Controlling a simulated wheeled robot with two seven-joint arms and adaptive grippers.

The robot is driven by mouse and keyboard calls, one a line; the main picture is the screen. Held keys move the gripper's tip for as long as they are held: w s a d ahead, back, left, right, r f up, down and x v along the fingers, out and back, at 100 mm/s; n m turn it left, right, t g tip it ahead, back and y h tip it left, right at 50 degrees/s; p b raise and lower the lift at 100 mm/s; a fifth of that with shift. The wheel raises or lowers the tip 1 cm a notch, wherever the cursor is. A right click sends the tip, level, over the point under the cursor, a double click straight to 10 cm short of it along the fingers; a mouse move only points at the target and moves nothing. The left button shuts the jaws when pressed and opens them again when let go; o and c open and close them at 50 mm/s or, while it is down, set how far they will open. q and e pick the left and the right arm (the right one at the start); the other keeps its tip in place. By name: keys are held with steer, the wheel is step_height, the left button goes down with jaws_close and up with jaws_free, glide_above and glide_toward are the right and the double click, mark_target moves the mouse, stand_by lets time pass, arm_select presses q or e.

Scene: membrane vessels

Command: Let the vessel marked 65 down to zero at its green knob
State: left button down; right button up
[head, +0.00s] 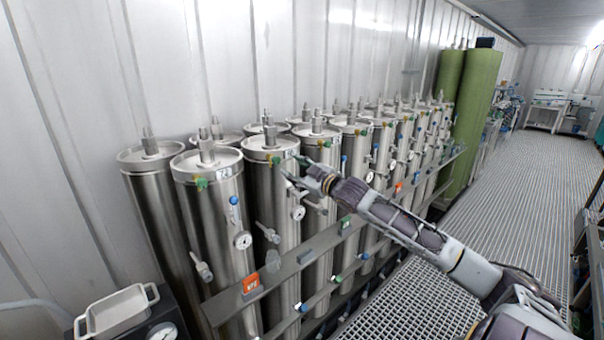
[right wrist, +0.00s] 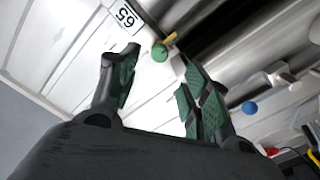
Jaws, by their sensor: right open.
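In the right wrist view, a tag reading 65 (right wrist: 124,14) sits on a pale vessel top. A round green knob (right wrist: 159,52) with a yellow stem is near it. My right gripper (right wrist: 160,78) is open; the knob appears beyond and between its fingertips, with nothing held. In the head view, my right gripper (head: 292,171) is beside the upper part of the second front-row steel vessel (head: 262,200), whose green knob (head: 275,160) shows just left of the fingers. Its tag is too small to read there. My left gripper is not in view.
A blue knob (right wrist: 249,107) lies right of the fingers in the wrist view. Other steel vessels (head: 210,225) with gauges stand close on both sides. A grey rail (head: 310,245) runs along the front. The grated floor (head: 540,190) at right is clear.

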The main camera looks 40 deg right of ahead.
steer(key=shift+s+d, duration=0.1)
steer(key=shift+s, duration=1.15)
steer(key=shift+s, duration=0.1)
steer(key=shift+r, duration=0.1)
